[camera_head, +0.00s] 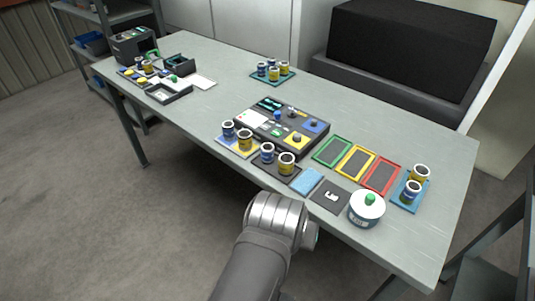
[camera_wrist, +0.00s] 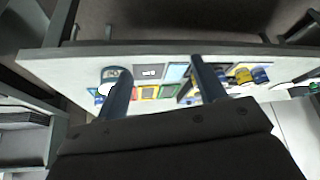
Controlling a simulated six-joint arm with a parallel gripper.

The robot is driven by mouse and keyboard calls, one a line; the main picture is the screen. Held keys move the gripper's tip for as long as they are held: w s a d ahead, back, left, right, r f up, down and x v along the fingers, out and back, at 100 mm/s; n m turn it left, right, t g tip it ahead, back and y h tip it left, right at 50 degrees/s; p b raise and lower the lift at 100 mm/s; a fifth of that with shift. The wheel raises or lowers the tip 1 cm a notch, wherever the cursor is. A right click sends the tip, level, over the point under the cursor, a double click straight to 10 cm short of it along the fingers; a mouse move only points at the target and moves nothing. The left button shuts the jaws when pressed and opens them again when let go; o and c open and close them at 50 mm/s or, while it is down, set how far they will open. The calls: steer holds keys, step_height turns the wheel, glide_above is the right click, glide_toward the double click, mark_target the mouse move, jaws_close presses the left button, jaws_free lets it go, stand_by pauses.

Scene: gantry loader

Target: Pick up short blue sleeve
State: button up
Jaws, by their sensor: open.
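Several short sleeves with blue bands and white rims stand upright on the table. One blue sleeve (camera_head: 228,129) is on a blue-and-yellow pad beside a yellow sleeve (camera_head: 245,140). Another blue sleeve (camera_head: 267,153) is on a dark pad beside a yellow one (camera_head: 287,163). A further blue sleeve (camera_head: 412,189) is on the blue tray at the right. I cannot tell which is meant. In the wrist view a blue sleeve (camera_wrist: 261,75) shows right of my fingers. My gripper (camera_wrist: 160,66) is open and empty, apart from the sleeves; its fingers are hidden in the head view.
A control box (camera_head: 282,127) stands mid-table. Green (camera_head: 332,151), yellow and red frames lie right of it. A white pot with a green knob (camera_head: 366,209) stands near the front edge. Boxes and trays fill the far left. The table's back right is clear.

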steer(key=shift+r, duration=0.1)
steer(key=w+d+r+m+g+h, duration=0.1)
steer(key=w+d+r+m, duration=0.3)
steer(key=w+d+r, duration=0.45)
steer(key=w+d+r+m+g, duration=0.1)
steer(key=w+d+r+m, duration=0.35)
steer(key=w, duration=0.65)
steer(key=m+g+y, duration=0.3)
steer(key=m, duration=0.1)
glide_above(268, 149)
steer(key=s, duration=0.2)
step_height(268, 149, down, 7)
step_height(268, 149, down, 12)
steer(key=shift+w+f, duration=0.1)
step_height(268, 149, down, 5)
steer(key=shift+w+a+r, duration=0.1)
steer(key=c, duration=1.2)
